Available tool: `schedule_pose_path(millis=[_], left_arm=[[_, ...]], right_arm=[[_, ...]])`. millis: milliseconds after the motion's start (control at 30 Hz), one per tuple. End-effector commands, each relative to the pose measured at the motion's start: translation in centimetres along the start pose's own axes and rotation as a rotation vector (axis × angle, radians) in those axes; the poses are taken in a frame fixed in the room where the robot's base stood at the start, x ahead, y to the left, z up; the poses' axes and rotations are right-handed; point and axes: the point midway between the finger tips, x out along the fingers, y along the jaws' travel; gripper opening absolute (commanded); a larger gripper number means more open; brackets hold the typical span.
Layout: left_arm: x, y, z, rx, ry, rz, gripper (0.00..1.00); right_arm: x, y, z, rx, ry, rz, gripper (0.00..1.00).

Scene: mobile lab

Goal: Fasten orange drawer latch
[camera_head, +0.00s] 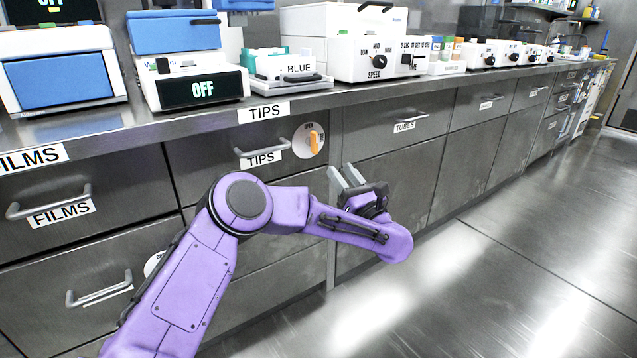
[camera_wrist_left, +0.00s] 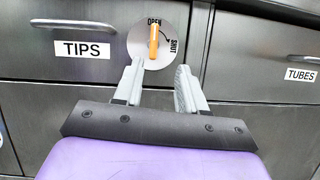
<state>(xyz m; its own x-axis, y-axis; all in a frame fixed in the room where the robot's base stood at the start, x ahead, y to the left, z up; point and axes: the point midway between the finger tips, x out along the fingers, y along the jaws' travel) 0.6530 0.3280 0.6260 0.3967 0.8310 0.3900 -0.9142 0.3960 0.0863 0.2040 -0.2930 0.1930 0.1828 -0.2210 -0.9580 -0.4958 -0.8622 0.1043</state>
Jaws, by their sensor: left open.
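The orange latch (camera_head: 314,142) is a small upright handle on a round white plate (camera_head: 301,148), at the right end of the drawer labelled TIPS (camera_head: 225,145). In the left wrist view the latch (camera_wrist_left: 154,41) stands vertical, its top by the word OPEN, with SHUT marked to its right. The TIPS drawer looks closed. My left gripper (camera_head: 342,178) is open and empty, below and right of the latch in the head view. In the left wrist view its two fingers (camera_wrist_left: 158,82) point up toward the plate, just below the latch. My right gripper is not in view.
The TIPS drawer handle (camera_head: 263,148) sticks out left of the latch. The TUBES drawer (camera_head: 400,135) is to the right and the FILMS drawer (camera_head: 90,195) to the left. The counter above holds several devices, including one reading OFF (camera_head: 202,90). The floor at right is clear.

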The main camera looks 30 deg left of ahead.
Motion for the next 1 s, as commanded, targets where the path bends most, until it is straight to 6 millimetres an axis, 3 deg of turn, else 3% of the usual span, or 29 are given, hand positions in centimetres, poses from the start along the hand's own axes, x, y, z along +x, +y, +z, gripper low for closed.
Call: schedule_pose_path(millis=[33, 167, 400, 600, 933, 967, 1000], left_arm=[[0.3, 0.2, -0.4, -0.045, 0.007, 0.031, 0.4], [2.0, 0.6, -0.1, -0.083, 0.013, 0.058, 0.4], [7.2, 0.9, -0.3, -0.077, 0.014, 0.056, 0.4], [10.4, 0.9, -0.2, -0.075, 0.012, 0.052, 0.4], [11.2, 0.9, 0.0, -0.073, 0.011, 0.048, 0.4], [11.2, 0.9, 0.0, -0.073, 0.011, 0.048, 0.37], [11.2, 0.9, 0.0, -0.072, 0.011, 0.048, 0.24]], right_arm=[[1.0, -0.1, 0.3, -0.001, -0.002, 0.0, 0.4], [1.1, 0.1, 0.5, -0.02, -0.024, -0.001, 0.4], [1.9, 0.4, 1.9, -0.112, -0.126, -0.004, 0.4], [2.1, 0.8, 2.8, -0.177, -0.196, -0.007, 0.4], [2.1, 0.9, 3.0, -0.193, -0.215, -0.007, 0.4], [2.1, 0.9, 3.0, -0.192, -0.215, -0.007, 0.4], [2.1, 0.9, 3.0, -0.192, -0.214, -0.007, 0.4]])
